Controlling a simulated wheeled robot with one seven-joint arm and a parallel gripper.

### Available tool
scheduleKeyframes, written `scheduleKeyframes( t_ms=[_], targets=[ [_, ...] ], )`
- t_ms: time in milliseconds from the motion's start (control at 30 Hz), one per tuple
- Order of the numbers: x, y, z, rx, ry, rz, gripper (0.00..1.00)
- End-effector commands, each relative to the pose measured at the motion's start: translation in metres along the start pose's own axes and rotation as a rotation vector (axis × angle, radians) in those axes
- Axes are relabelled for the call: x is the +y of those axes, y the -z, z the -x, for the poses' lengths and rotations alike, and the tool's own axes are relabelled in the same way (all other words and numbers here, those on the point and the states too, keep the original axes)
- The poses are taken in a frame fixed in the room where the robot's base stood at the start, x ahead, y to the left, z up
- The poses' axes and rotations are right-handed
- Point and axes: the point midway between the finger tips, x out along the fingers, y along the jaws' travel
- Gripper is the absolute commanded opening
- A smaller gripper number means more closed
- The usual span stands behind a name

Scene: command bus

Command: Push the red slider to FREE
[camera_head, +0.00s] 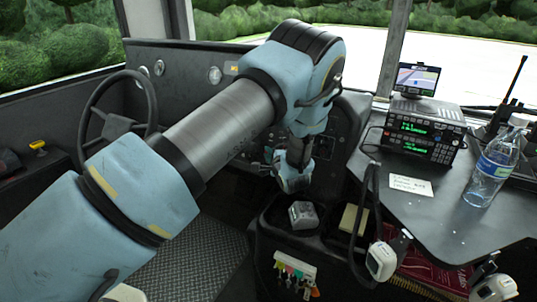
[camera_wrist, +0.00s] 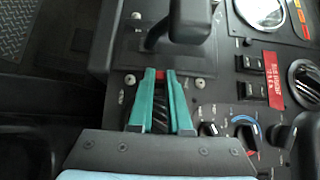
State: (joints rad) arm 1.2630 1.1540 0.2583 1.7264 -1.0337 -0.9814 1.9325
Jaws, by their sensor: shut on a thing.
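In the wrist view my gripper (camera_wrist: 160,75) has two teal fingers that lean together at their tips. A small red piece, which looks like the red slider (camera_wrist: 159,74), shows between the fingertips at the dark panel. The fingers are shut on it, and they hide most of it. No FREE marking is readable. In the head view my arm reaches over to the dashboard panel, and its wrist covers the slider and the fingertips.
A dark grey lever handle (camera_wrist: 190,20) stands just beyond the fingertips. Black switches, a red tag (camera_wrist: 274,82) and round knobs (camera_wrist: 304,84) lie to the right. In the head view a steering wheel (camera_head: 92,106) is left, and a radio (camera_head: 424,131) and water bottle (camera_head: 494,165) stand right.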

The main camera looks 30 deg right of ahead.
Motion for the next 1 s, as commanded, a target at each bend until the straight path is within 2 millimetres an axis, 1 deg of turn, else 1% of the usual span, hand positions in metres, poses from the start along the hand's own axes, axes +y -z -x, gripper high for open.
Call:
scheduleKeyframes(
  t_ms=[733, 833, 933, 1000],
  targets=[
    [0.000, 0.000, 0.000, 0.001, -0.001, 0.000, 0.00],
    [-0.007, 0.000, 0.001, 0.001, 0.000, 0.001, 0.00],
    [-0.021, -0.001, 0.001, 0.001, 0.001, 0.001, 0.00],
    [-0.027, 0.000, 0.001, 0.001, 0.002, 0.000, 0.00]
  ],
)
